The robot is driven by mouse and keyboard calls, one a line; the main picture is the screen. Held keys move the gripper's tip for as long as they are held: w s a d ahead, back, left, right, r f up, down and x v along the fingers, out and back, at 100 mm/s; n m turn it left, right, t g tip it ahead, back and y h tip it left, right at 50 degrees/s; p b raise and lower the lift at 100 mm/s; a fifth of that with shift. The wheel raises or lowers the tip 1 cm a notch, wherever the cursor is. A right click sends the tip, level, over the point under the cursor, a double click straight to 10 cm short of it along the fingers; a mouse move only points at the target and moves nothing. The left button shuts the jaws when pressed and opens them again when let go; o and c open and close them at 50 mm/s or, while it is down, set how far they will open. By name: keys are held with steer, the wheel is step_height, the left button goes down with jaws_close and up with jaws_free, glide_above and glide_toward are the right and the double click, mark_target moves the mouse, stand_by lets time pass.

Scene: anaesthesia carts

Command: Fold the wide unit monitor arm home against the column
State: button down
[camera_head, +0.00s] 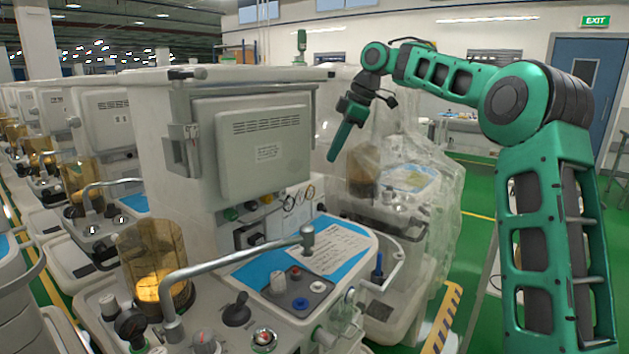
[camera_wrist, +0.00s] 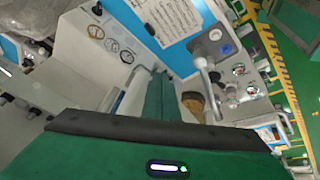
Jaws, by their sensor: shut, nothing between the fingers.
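The nearest wide unit carries a pale grey monitor box (camera_head: 263,145) with vents and a label on its face towards me. A grey bracket (camera_head: 185,135) at its left edge joins it to the white column (camera_head: 150,150). In the head view the monitor lies across the column's front; any gap behind it is hidden. My gripper (camera_head: 334,155) is to the right of the monitor, apart from it in the picture, fingers pointing down. In the wrist view my gripper (camera_wrist: 160,80) is shut and empty, above the unit's work surface. The monitor cannot be made out there.
A bent silver tube (camera_head: 235,258) rises over the worktop, beside an amber canister (camera_head: 155,262). A plastic-draped unit (camera_head: 405,170) stands behind my gripper. More carts line the left. Gauges (camera_wrist: 95,30) show on the unit's panel. Green floor (camera_head: 470,235) is open to the right.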

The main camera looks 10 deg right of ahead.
steer(key=s+d+f+m+h, duration=0.1)
steer(key=s+d+f+m, duration=0.45)
steer(key=s, duration=0.65)
steer(key=s+d+f+m+g+h, duration=0.15)
steer(key=s+d+f+m, duration=0.45)
steer(key=s, duration=0.7)
steer(key=s+d+f+m+t+h, duration=0.1)
steer(key=s+d+f+m, duration=0.3)
steer(key=s+f+m, duration=0.55)
steer(key=w+a+f+n+t+y, duration=0.1)
steer(key=w+a+n+t+y, duration=0.45)
steer(key=w+a+n, duration=0.65)
steer(key=w+a+r+t+y, duration=0.2)
steer(key=w+r+t+y, duration=0.2)
steer(key=w+r+t, duration=0.65)
steer(key=w+a+r+g, duration=0.1)
steer(key=w+a, duration=0.2)
steer(key=w, duration=0.4)
steer(key=w+a+r+g, duration=0.1)
steer(key=w+a+g, duration=0.1)
steer(key=w+a, duration=0.2)
steer(key=w, duration=0.3)
